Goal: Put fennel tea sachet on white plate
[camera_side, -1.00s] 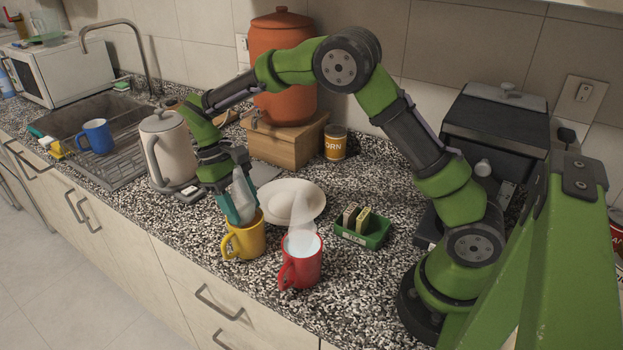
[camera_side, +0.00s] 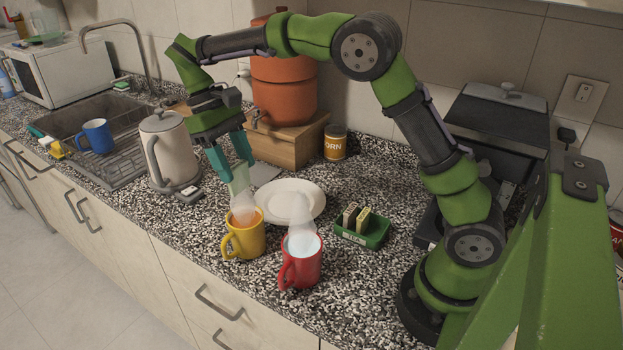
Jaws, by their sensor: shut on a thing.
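My gripper (camera_side: 233,163) has teal fingers and points down above the yellow mug (camera_side: 243,240). It is shut on a small pale yellow-green sachet (camera_side: 239,181), which hangs below the fingertips over the mug's mouth. Its label cannot be read, and its lower end blurs into the steam. The white plate (camera_side: 309,203) lies flat on the counter, right of and behind the yellow mug. Its middle looks empty, though steam veils part of it.
A steaming red mug (camera_side: 302,262) stands in front of the plate. A green box (camera_side: 362,238) with upright packets is right of the plate. A kettle (camera_side: 167,150) stands left of my gripper. A wooden box (camera_side: 283,147) bears an orange pot (camera_side: 285,83) behind.

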